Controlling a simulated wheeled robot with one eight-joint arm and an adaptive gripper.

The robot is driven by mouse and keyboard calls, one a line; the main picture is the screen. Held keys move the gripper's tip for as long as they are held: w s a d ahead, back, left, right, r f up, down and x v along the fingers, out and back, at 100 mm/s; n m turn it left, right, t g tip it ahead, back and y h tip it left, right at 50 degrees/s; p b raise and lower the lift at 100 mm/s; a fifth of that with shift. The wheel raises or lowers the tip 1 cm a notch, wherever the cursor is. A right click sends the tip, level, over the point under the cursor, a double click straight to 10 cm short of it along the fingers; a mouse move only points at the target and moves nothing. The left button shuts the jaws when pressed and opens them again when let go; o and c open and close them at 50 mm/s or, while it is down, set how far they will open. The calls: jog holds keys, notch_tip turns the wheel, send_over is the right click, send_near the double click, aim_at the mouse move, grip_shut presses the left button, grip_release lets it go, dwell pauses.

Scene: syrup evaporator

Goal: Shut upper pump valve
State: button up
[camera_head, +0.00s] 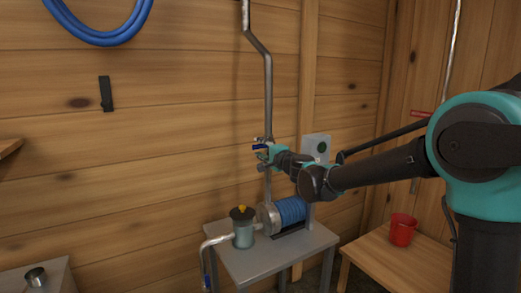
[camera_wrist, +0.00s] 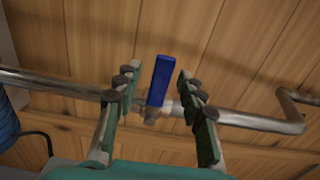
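The upper pump valve has a blue lever handle (camera_head: 259,147) on the vertical metal pipe (camera_head: 268,90) above the pump. The handle lies crosswise to the pipe; the wrist view also shows the handle (camera_wrist: 160,82) square to the pipe (camera_wrist: 250,121). My gripper (camera_head: 266,156) is at the valve, its arm reaching in from the right. In the wrist view my gripper (camera_wrist: 157,84) is open, with one finger on each side of the handle and a gap on both sides. The valve body (camera_wrist: 153,112) shows between the fingers.
Below stand a blue pump motor (camera_head: 291,210) and a filter jar (camera_head: 242,228) on a grey table (camera_head: 265,265). A grey electrical box (camera_head: 317,145) is on the wall behind my gripper. A red bucket (camera_head: 402,230) stands on a wooden table (camera_head: 385,265) at right.

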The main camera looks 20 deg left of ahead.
jog(key=shift+s+d, duration=0.1)
jog(key=v, duration=1.1)
jog(key=shift+s+d, duration=0.25)
jog(key=shift+d, duration=0.05)
jog(key=s+d+f+n+g+h, duration=0.2)
jog(key=s+d+f+n+h, duration=0.2)
jog(key=d+f, duration=0.8)
jog(key=s+d+f+n+g+h, duration=0.2)
jog(key=s+d+f+n+h, duration=0.15)
jog(key=d+f, duration=0.8)
jog(key=s+d+f+g+h, duration=0.1)
jog(key=s+d+f+h, duration=0.2)
jog(key=d, duration=0.8)
jog(key=s+d+f+g+h, duration=0.1)
jog(key=s+d+f+h, duration=0.2)
jog(key=s+d+f, duration=0.4)
jog(key=s+d, duration=0.3)
jog(key=d, duration=0.1)
jog(key=shift+f+g+h, duration=0.2)
jog(key=shift+g+h, duration=0.15)
jog(key=shift+g, duration=0.05)
jog(key=shift+s+a, duration=0.1)
jog(key=shift+c, duration=0.4)
jog(key=shift+c, duration=0.3)
